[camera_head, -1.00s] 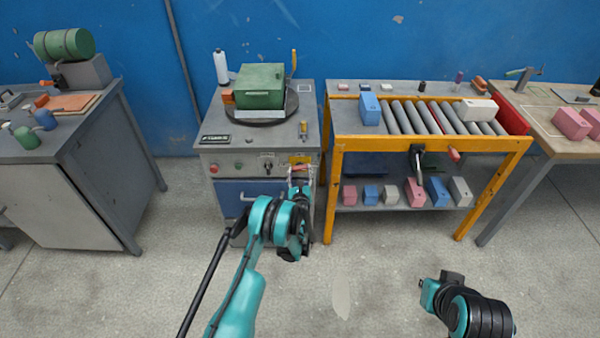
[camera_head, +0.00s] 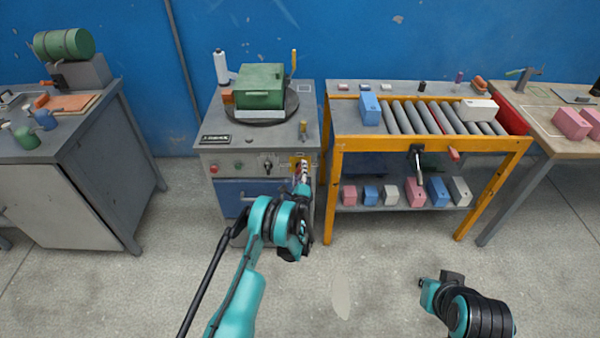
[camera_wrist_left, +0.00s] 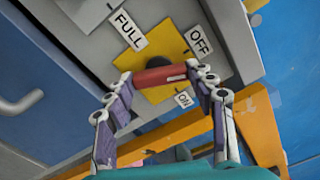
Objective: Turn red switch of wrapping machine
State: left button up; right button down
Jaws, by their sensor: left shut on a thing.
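The wrapping machine (camera_head: 225,165) is a grey cabinet with a blue drawer. Its red switch (camera_wrist_left: 160,76) is a short red bar in front of a yellow plate (camera_wrist_left: 176,42) at the machine's front right. The plate has a dark round hub and white labels FULL, OFF and ON around it. My left gripper (camera_head: 304,172) reaches up to the plate. In the left wrist view its fingers (camera_wrist_left: 160,84) are shut on the two ends of the red bar. In the head view the fingers largely hide the switch.
A green box (camera_head: 260,85) stands on the machine's dark turntable (camera_head: 238,112). A roller table (camera_head: 338,160) with a yellow frame stands close on the right. A grey cabinet (camera_head: 60,205) is at the left. My right arm's links show at lower right over clear floor.

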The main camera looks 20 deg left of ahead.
pick_arm(q)
jog(key=n, duration=0.4)
jog(key=shift+n, duration=0.4)
dwell(0.4)
jog(key=o, duration=1.2)
jog(key=shift+a, duration=0.1)
jog(key=shift+c, duration=0.2)
jog(key=shift+r, duration=0.1)
